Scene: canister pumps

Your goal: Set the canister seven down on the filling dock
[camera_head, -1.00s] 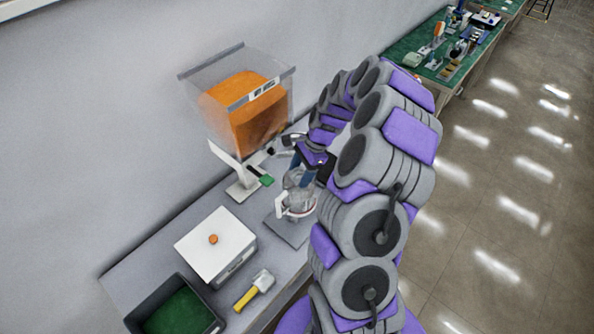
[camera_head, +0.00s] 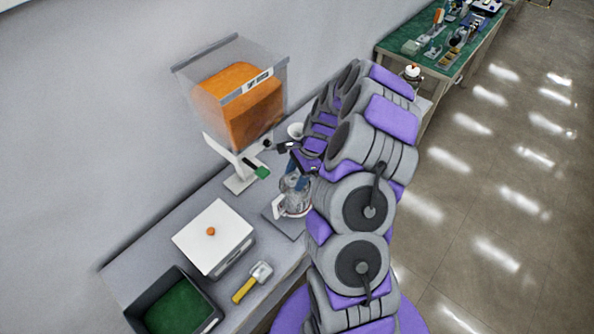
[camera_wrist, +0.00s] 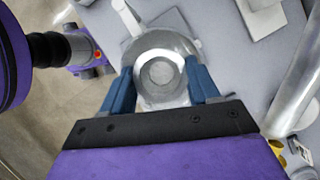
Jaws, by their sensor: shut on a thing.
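My gripper (camera_wrist: 160,88) is shut on a clear, round canister (camera_wrist: 160,72), with one blue finger on each side of it. The canister also shows in the head view (camera_head: 293,196), upright below my gripper, with a pale band and a white part low on its side. No number is readable on it. A flat grey square plate (camera_head: 281,225), which looks like the filling dock, lies on the bench under and beside the canister. Its edge shows in the wrist view (camera_wrist: 176,20). I cannot tell whether the canister's base touches the plate.
A clear hopper with orange contents (camera_head: 242,108) and a white stand (camera_head: 238,182) are behind. A white box (camera_head: 213,237), a yellow-handled tool (camera_head: 252,283) and a dark green-lined bin (camera_head: 178,305) stand left and in front. A cluttered green bench (camera_head: 425,60) is farther off.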

